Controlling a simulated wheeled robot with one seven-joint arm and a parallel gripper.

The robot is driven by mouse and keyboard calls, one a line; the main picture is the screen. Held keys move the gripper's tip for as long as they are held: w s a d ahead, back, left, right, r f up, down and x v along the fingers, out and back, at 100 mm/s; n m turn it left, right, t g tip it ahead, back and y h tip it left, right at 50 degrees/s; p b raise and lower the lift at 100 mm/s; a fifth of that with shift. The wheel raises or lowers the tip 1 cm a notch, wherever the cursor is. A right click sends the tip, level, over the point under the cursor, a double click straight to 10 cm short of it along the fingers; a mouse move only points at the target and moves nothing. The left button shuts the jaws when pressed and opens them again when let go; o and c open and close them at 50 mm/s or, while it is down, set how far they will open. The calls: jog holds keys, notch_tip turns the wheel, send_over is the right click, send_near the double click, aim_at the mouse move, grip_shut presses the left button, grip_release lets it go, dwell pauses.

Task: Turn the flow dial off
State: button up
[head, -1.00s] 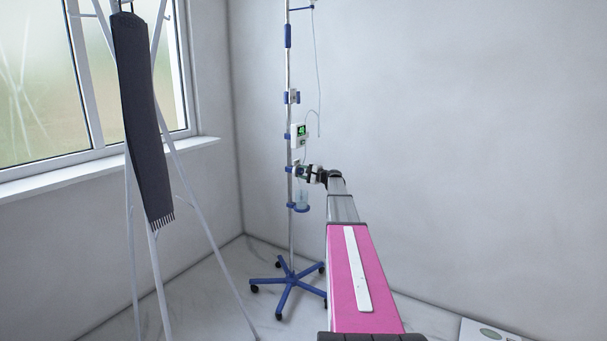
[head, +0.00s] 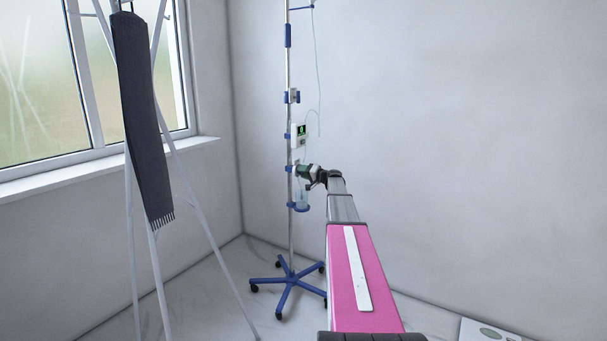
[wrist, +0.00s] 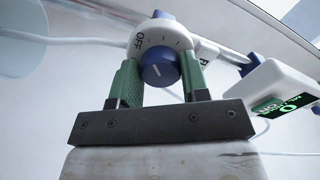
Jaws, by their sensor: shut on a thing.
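The flow dial has a white face (wrist: 147,38) with the word OFF at its upper left and tick marks around the rim. In the head view my gripper (head: 304,172) is at the IV pole (head: 288,60), below the pump box; the dial is too small to read there.
A white pump box with a green display (wrist: 280,92) is close to the right of the dial. The pole stands on a blue wheeled base (head: 288,282). A coat stand with a dark scarf (head: 143,120) is at the left. The wall (head: 470,130) at the right is bare.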

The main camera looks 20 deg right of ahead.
jog(key=shift+s+f+n, duration=0.1)
jog(key=shift+n, duration=0.5)
jog(key=o, duration=0.9)
jog(key=shift+o, duration=0.2)
jog(key=v, duration=1)
jog(key=shift+s+d, duration=0.3)
